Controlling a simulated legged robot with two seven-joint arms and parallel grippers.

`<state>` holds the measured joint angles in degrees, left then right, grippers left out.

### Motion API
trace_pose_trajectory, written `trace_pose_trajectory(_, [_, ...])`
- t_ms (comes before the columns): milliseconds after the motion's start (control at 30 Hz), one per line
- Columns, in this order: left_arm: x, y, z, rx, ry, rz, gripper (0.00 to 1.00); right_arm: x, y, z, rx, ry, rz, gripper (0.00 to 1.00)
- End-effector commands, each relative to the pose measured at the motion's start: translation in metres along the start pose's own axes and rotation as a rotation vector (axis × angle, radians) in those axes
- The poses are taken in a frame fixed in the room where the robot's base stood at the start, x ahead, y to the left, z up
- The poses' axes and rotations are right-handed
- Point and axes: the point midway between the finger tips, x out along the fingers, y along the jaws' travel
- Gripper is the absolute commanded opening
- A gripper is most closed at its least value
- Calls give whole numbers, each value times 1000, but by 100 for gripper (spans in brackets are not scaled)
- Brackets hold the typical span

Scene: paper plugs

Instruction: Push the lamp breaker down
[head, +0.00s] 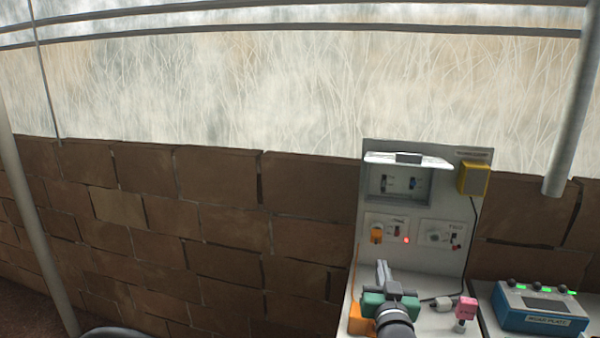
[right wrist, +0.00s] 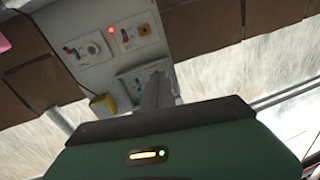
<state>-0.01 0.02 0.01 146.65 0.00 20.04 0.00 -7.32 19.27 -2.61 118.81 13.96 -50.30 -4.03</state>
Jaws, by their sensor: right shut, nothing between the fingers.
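The upright grey panel (head: 449,262) holds a breaker box (head: 398,194) with its white lid (head: 405,160) raised. Two breaker switches show inside, a left one (head: 384,183) and a right one (head: 412,183). Their labels are too small to read, so I cannot tell which is the lamp breaker. My right gripper (head: 382,268) is shut and empty, low in front of the panel and below the breaker box in the head view. In the right wrist view its grey fingers (right wrist: 156,92) overlap the breaker box (right wrist: 130,84) and hide part of it. My left gripper is out of view.
Below the box are an orange plug (head: 376,235), a lit red light (head: 406,239) and a right socket plate (head: 437,234). A yellow box (head: 473,179) hangs at the panel's right edge. A pink plug (head: 466,308) and a blue device (head: 540,308) stand at the lower right.

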Motion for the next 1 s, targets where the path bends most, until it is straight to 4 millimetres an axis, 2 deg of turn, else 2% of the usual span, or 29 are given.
trace_pose_trajectory(33, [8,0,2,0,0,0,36,-8,2,23,-3,-65,-6,0])
trace_pose_trajectory(167, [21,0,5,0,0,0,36,-35,7,83,-18,-275,-28,0])
trace_pose_trajectory(233, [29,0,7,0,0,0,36,-59,12,122,-29,-412,-38,0])
trace_pose_trajectory(300, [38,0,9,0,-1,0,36,-92,17,164,-43,-568,-47,0])
trace_pose_trajectory(400, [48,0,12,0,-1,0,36,-142,27,212,-61,-773,-53,0])
trace_pose_trajectory(500, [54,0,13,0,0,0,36,-186,35,244,-78,-929,-54,0])
trace_pose_trajectory(700, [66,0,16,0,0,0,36,-262,51,287,-108,-1177,-48,0])
trace_pose_trajectory(867, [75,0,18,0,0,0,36,-319,63,309,-129,-1348,-36,0])
trace_pose_trajectory(900, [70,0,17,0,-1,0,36,-330,65,306,-133,-1381,-33,0])
trace_pose_trajectory(933, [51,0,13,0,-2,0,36,-326,63,286,-133,-1374,-34,0])
trace_pose_trajectory(1000, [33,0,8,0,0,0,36,-325,61,268,-132,-1372,-34,0])
